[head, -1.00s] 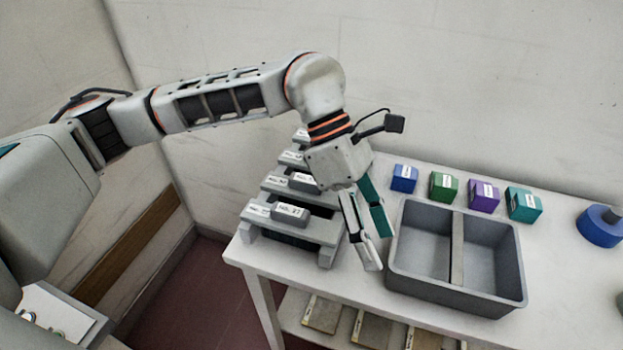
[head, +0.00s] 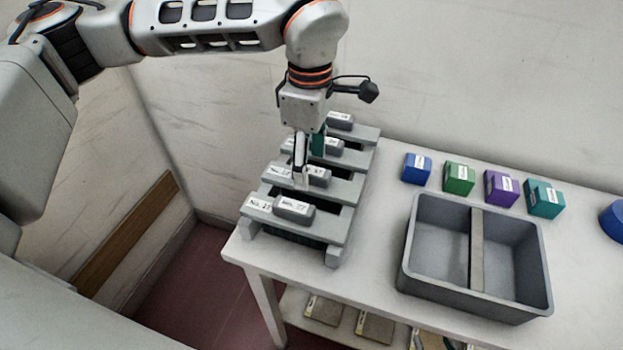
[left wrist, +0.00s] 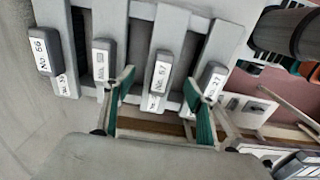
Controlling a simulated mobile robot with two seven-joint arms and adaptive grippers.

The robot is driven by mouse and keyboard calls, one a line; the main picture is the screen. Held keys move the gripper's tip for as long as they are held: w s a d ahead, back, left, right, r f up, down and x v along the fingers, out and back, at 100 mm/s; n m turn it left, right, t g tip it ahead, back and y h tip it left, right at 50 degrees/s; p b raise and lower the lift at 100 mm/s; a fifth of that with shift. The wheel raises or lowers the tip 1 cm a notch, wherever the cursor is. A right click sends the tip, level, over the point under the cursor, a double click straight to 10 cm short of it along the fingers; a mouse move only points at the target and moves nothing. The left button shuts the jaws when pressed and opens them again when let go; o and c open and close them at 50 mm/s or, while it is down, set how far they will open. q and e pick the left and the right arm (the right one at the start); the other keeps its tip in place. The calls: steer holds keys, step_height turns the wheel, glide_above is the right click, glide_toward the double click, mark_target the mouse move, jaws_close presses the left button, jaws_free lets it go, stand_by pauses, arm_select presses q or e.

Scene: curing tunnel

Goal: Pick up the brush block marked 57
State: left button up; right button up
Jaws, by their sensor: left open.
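The brush block marked 57 (left wrist: 162,70) is grey with a white label and rests on a slatted grey rack. In the left wrist view it shows between the two fingers of my left gripper (left wrist: 160,80). In the head view it appears to be the second block from the front (head: 319,177), partly behind a finger. My left gripper (head: 308,170) is open, points down over the rack and holds nothing. Whether its fingers reach down beside the block I cannot tell. My right gripper is not in view.
Similar grey blocks sit close by on the rack (head: 338,235), including one marked 56 (left wrist: 43,50) and the front one (head: 294,210). Right of the rack stands a grey two-part bin (head: 415,262). Blue (head: 417,168), green, purple and teal blocks line the back of the table.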

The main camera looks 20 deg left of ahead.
arm_select(q)
steer(key=shift+d+f, duration=0.1)
steer(key=shift+f, duration=1.35)
steer(key=c, duration=1.3)
steer(key=shift+r, duration=0.1)
